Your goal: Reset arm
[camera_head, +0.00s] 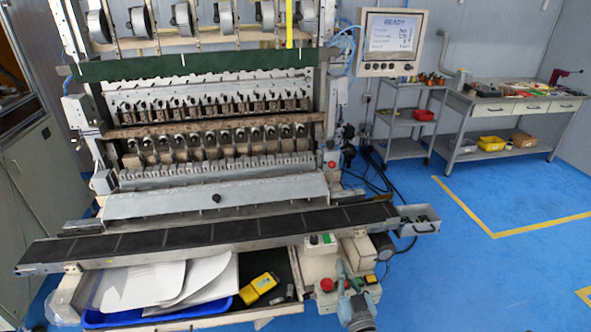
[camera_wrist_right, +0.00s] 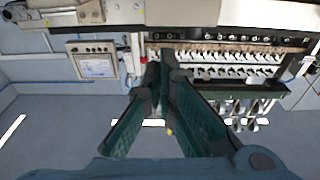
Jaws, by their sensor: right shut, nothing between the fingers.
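My right gripper (camera_head: 346,282) shows at the bottom of the head view, right of centre, in front of the coil winder's lower right corner. It also shows in the right wrist view (camera_wrist_right: 166,58), where its dark green fingers come together at the tips with nothing between them. The coil winder (camera_head: 215,200) fills the middle of the head view, with rows of spindles and a long dark belt-like shelf along its front. My left gripper is not in view.
A display panel (camera_head: 391,42) hangs at the machine's right. A small box with buttons (camera_head: 319,241) and a red button (camera_head: 327,285) are near my right gripper. A blue tray (camera_head: 170,318) with white sheets lies below the shelf. The blue floor (camera_head: 480,270) at right is clear.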

